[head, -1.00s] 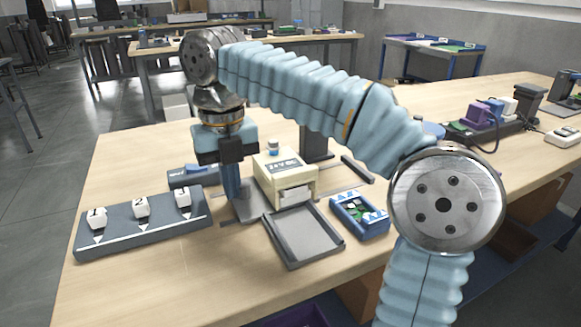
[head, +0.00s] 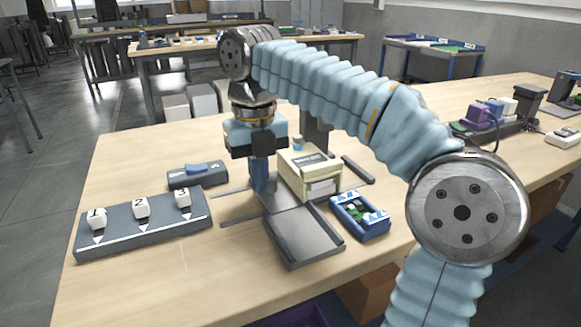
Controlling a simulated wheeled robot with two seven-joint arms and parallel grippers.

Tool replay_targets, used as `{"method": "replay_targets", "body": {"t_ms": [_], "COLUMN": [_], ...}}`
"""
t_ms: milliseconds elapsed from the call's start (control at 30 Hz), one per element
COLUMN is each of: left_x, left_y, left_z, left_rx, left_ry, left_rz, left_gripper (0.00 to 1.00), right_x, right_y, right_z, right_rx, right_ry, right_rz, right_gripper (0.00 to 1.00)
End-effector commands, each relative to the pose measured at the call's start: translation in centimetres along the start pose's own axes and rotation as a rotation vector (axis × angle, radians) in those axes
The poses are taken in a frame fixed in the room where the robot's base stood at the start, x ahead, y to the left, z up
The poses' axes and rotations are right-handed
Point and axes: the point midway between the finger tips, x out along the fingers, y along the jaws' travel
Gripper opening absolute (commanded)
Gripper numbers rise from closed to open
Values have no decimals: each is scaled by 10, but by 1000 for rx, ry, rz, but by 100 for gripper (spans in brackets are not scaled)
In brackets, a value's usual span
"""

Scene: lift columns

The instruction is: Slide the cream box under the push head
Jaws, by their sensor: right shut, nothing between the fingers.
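The cream box (head: 312,178) stands upright on a dark flat base, with a blue cap (head: 298,143) on its far side. My right gripper (head: 260,186) points down just left of the box. Its fingers are shut and empty, and they look to be against or very close to the box's left side; I cannot tell which. A dark upright column (head: 316,128) rises behind the box. Its upper part is hidden by my right arm, and I cannot make out the push head. My left gripper is out of view.
A panel with switches 1, 2, 3 (head: 140,228) and a dark device with a blue switch (head: 198,174) are left. A dark bar (head: 358,170) lies behind right.

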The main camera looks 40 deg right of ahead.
Motion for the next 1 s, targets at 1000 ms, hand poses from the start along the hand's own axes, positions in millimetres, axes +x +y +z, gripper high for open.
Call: {"method": "replay_targets", "body": {"t_ms": [1000], "left_x": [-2], "left_y": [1], "left_z": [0], "left_rx": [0], "left_ry": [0], "left_rz": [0], "left_gripper": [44], "right_x": [0], "right_y": [-51], "right_z": [0], "right_rx": [3], "right_ry": [1], "right_rz": [-1], "right_gripper": [0]}}
